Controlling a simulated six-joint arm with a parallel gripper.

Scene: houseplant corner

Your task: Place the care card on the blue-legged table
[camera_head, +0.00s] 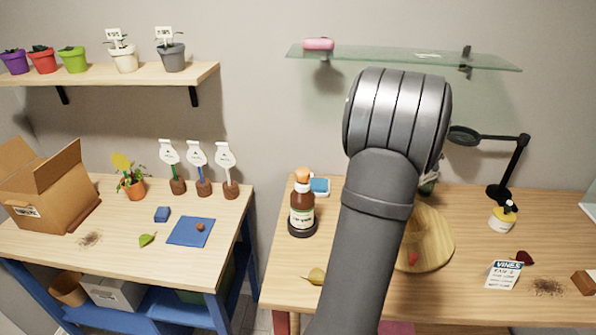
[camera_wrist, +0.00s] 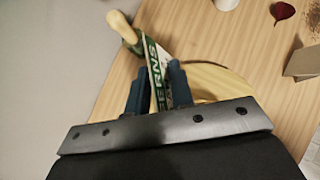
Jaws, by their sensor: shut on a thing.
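My gripper (camera_wrist: 157,88) is shut on a white and green care card (camera_wrist: 155,62) whose visible letters read "ERNS". The card stands on edge between the two dark blue fingers, above the wooden table on the right. In the head view my arm hides my gripper and most or all of this card. The blue-legged table (camera_head: 110,240) stands at the left, apart from the gripper.
A brown bottle (camera_head: 301,210) stands near the right table's left edge. A gap separates the tables.

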